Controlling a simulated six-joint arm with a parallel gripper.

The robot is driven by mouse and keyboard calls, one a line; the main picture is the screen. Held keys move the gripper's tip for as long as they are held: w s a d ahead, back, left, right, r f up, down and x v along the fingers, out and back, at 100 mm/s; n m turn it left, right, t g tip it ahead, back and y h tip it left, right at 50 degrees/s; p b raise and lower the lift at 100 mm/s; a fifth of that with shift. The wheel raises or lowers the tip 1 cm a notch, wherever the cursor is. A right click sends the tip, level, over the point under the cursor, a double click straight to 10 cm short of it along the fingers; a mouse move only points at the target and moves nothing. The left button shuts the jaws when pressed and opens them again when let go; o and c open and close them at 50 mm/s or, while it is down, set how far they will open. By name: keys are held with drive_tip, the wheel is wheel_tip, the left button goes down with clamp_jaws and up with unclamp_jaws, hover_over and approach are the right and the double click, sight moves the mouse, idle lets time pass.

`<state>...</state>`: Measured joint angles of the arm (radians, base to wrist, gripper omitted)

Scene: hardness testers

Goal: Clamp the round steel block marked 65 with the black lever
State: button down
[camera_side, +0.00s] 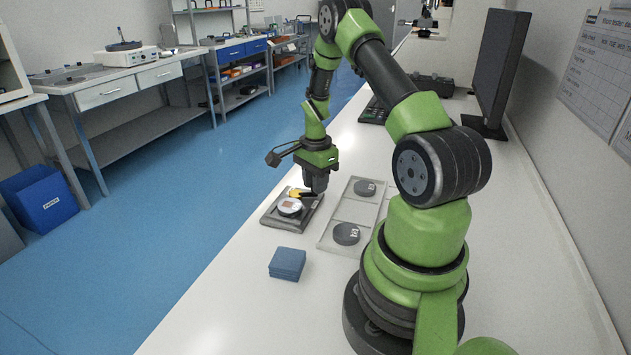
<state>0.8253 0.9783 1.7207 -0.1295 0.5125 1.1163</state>
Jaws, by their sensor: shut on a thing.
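A round steel block (289,207) with a light top and an orange-brown patch sits on the dark flat fixture (271,217) on the white bench. Its marking is too small to read. My gripper (312,191) points down at the back right of this block, low over the fixture. It is shut on a small dark piece that appears to be the black lever (306,194), beside a yellow part (295,192). The fingertips and most of the lever are hard to make out. I cannot tell whether the lever presses on the block.
A pale tray (354,211) right of the fixture holds two dark round blocks (346,234) (365,187). A stack of blue pads (287,263) lies in front. A monitor (499,70) and keyboard (375,110) stand farther back. The bench's left edge is close to the fixture.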

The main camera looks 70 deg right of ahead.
drive_tip(key=n, duration=0.2)
drive_tip(key=w+d+n, duration=0.1)
drive_tip(key=n, duration=0.1)
drive_tip(key=shift+d+n, duration=0.15)
drive_tip(key=shift+n, duration=0.15)
drive_tip(key=n, duration=0.1)
drive_tip(key=w+n, duration=0.1)
drive_tip(key=n, duration=0.1)
drive_tip(key=shift+d+n, duration=0.3)
drive_tip(key=shift+d, duration=0.1)
drive_tip(key=n, duration=0.1)
drive_tip(key=w+n, duration=0.1)
drive_tip(key=n, duration=0.1)
drive_tip(key=shift+w+d+n, duration=0.1)
drive_tip(key=shift+d+n, duration=0.1)
drive_tip(key=shift+n, duration=0.1)
drive_tip(key=shift+w+n, duration=0.4)
drive_tip(key=shift+n, duration=0.65)
drive_tip(key=shift+w+n, duration=0.35)
drive_tip(key=shift+n, duration=0.7)
drive_tip(key=c, duration=1)
unclamp_jaws()
drive_tip(key=shift+a, duration=0.1)
